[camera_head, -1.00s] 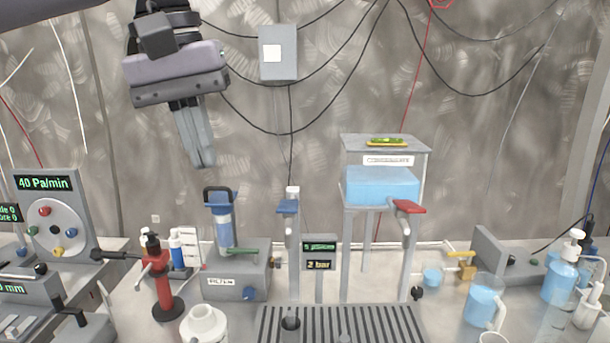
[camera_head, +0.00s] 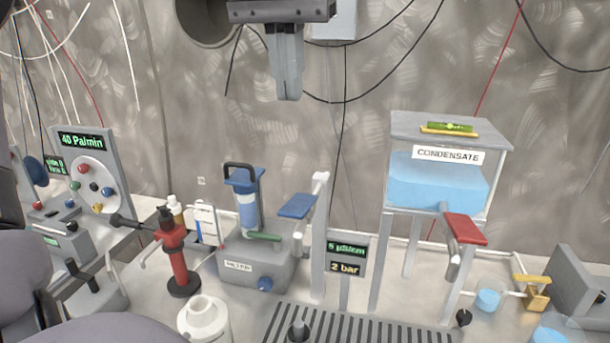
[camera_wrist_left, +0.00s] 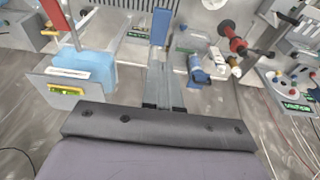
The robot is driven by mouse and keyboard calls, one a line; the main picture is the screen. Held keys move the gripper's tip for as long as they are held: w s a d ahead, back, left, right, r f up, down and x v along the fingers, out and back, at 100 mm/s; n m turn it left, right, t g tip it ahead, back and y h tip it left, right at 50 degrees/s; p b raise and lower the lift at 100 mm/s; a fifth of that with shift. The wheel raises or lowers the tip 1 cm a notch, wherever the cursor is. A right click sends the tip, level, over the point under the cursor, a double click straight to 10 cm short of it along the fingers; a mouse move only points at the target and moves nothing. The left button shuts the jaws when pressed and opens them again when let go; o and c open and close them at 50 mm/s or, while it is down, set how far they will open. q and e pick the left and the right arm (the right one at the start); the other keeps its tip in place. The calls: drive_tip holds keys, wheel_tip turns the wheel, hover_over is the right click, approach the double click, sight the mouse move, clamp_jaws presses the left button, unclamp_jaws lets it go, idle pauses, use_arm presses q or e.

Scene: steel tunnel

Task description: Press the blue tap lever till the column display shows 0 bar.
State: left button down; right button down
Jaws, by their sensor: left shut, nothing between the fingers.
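The blue tap lever (camera_head: 297,206) sticks out to the left near the top of a pale post, behind the grated tray. It also shows in the left wrist view (camera_wrist_left: 161,27), just beyond the fingertips. The column display (camera_head: 345,268) beside the post reads "2 bar" on its lower line. My left gripper (camera_head: 288,97) is shut and empty, pointing down. In the head view it hangs above the blue lever with a clear gap. The left wrist view shows its fingers (camera_wrist_left: 160,68) together. My right gripper is not in view.
A condensate tank (camera_head: 440,185) with a red lever (camera_head: 466,229) stands to the right. A filter unit (camera_head: 255,265) and a red stand (camera_head: 178,260) are to the left. The grated tray (camera_head: 350,325) lies in front. The space above the blue lever is clear.

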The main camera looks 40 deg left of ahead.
use_arm(q)
drive_tip(key=shift+s, duration=0.15)
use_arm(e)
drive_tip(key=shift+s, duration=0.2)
use_arm(q)
hover_over(294, 206)
drive_tip(key=f, duration=1.2)
drive_tip(key=shift+s+d+f, duration=0.1)
drive_tip(key=shift+s+f, duration=0.1)
drive_tip(key=shift+f, duration=0.1)
drive_tip(key=shift+s+f, duration=0.1)
drive_tip(key=shift+f, duration=0.5)
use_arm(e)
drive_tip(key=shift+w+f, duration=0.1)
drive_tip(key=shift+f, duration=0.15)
